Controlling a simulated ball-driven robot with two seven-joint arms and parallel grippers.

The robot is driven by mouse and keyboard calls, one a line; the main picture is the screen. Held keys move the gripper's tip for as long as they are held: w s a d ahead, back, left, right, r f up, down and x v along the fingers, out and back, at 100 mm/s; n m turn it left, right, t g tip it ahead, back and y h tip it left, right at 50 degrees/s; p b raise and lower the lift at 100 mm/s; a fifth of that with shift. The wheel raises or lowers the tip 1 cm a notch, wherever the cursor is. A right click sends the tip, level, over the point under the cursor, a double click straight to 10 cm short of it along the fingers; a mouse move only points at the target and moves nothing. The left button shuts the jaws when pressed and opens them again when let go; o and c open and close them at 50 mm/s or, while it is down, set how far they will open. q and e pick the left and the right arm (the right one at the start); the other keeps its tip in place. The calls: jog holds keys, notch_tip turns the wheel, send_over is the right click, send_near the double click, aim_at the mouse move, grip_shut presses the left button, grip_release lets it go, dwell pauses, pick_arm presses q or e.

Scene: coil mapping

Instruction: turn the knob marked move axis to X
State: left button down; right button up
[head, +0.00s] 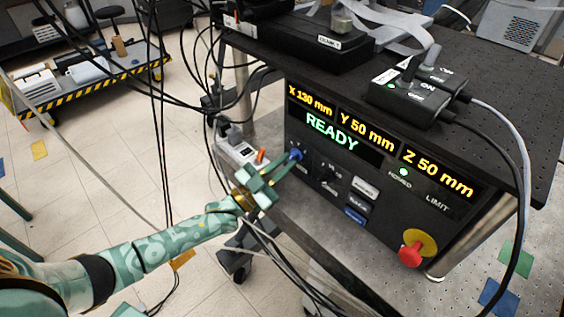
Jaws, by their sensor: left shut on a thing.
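The control panel (385,185) is a dark box front under the table top. Its display reads X 130 mm, Y 50 mm, Z 50 mm and READY in green. A small blue knob (296,154) sits at the panel's left, below READY. My left gripper (290,160) reaches in from the left and is shut on this knob. The fingers cover part of it, and its marking and pointer are too small or hidden to read. My right gripper is not in view.
A red emergency button (411,254) on a yellow base is at the panel's lower right. Black boxes (404,101) with cables stand on the perforated table top (480,80). Loose cables hang left of the panel. A trolley (95,85) with striped edges stands at the far left.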

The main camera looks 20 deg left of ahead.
pick_arm(q)
jog(key=n+y, duration=0.1)
jog(key=n, duration=0.1)
jog(key=n+t+y+p, duration=0.1)
jog(key=n, duration=0.2)
jog(key=shift+s+d+n+t+y, duration=0.1)
jog(key=shift+d+n+t+y, duration=0.1)
jog(key=shift+n+t+y, duration=0.1)
jog(key=n+y+p, duration=0.2)
jog(key=n, duration=0.2)
jog(key=shift+d+r+t, duration=0.1)
jog(key=shift+t, duration=0.3)
jog(key=n+y+p, duration=0.1)
jog(key=n, duration=0.2)
jog(key=n+y+p, duration=0.1)
jog(key=n+y, duration=0.1)
jog(key=shift+s+d+n, duration=0.1)
jog(key=shift+d+n, duration=0.05)
jog(key=shift+n, duration=0.25)
jog(key=shift+n+y+p, duration=0.6)
jog(key=shift+n+p, duration=0.3)
jog(key=shift+n, duration=0.5)
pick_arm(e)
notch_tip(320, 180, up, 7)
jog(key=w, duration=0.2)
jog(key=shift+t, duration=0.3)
pick_arm(q)
jog(key=shift+g, duration=0.3)
jog(key=c, duration=1.5)
grip_release()
